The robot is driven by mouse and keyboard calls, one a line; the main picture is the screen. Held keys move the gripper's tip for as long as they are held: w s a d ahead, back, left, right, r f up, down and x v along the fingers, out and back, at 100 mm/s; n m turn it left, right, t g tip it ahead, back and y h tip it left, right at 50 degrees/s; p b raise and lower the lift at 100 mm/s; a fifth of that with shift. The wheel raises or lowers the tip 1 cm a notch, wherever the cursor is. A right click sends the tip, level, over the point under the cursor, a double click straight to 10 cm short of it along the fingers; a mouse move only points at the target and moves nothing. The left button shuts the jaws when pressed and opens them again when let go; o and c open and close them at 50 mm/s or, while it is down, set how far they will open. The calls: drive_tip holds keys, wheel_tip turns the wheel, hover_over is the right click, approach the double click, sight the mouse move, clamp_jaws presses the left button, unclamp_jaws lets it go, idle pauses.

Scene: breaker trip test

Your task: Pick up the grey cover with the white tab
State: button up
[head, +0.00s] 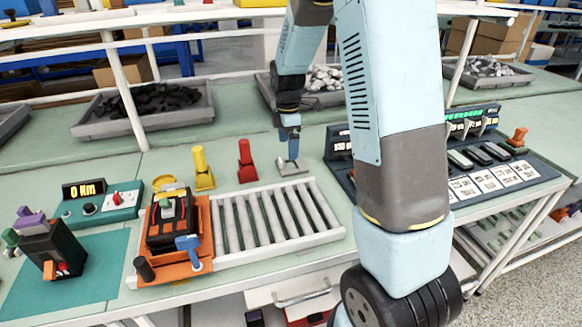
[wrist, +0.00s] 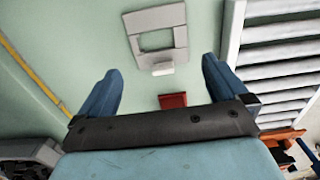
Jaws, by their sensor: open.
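The grey cover (wrist: 181,38) lies flat on the green bench top in the wrist view. It is a pale grey frame with a rectangular opening, and its white tab (wrist: 162,69) is on the side nearer my gripper. In the head view the cover (head: 293,167) lies between the red post and the dark panel. My gripper (wrist: 160,66) is open and empty, its blue fingers spread wider than the tab. In the head view my gripper (head: 289,150) points down just above the cover. Whether a finger touches the cover cannot be told.
A roller conveyor (head: 270,218) is in front, with an orange fixture (head: 200,240) holding a black breaker (head: 170,225). A red post (head: 246,162) and yellow post (head: 202,168) stand left of the cover. A dark control panel (head: 520,170) is to the right. Grey bins (head: 205,110) are behind.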

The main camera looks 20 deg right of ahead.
sight(288, 161)
drive_tip(key=shift+f, duration=3.5)
drive_tip(key=shift+c, duration=0.3)
drive_tip(key=c, duration=0.7)
drive_tip(key=shift+r, duration=0.15)
